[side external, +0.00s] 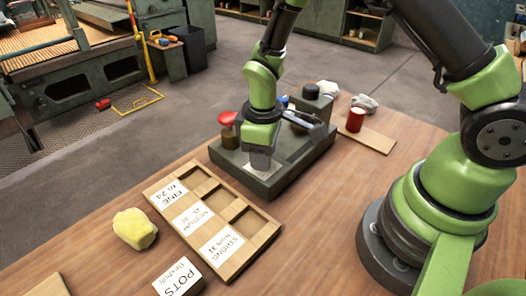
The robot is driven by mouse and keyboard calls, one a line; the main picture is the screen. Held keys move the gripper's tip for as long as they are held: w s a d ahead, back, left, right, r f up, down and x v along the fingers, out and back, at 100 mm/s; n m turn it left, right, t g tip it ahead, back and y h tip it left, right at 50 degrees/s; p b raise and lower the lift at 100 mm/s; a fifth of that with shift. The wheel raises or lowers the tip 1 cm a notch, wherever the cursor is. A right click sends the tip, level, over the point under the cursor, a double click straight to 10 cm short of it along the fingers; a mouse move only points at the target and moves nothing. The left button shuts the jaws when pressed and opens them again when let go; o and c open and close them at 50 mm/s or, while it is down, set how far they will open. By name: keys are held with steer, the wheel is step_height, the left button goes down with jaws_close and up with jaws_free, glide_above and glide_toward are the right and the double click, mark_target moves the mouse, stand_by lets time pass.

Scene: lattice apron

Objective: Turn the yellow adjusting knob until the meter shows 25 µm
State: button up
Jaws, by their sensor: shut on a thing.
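A dark green instrument with a flat base (285,185) stands on the wooden bench. My gripper (301,120) is low over it, beside the upright block at its back right. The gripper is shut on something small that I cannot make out. I see no yellow knob; the gripper and wrist cover part of the instrument. No meter face or reading can be read from here. A red-topped part (228,119) stands at the instrument's left, and a dark round cap (310,91) tops the block.
A wooden tray (246,261) with compartments labelled FINE, MEDIUM and STRONG lies in front. A POTS block (179,279) and a yellow lump, perhaps a cloth (134,229), lie nearby. A red can (355,120) stands on a board behind right. Bench is clear between tray and my base.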

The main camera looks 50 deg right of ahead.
steer(key=shift+m, duration=1.2)
steer(key=o, duration=0.9)
step_height(320, 180, up, 10)
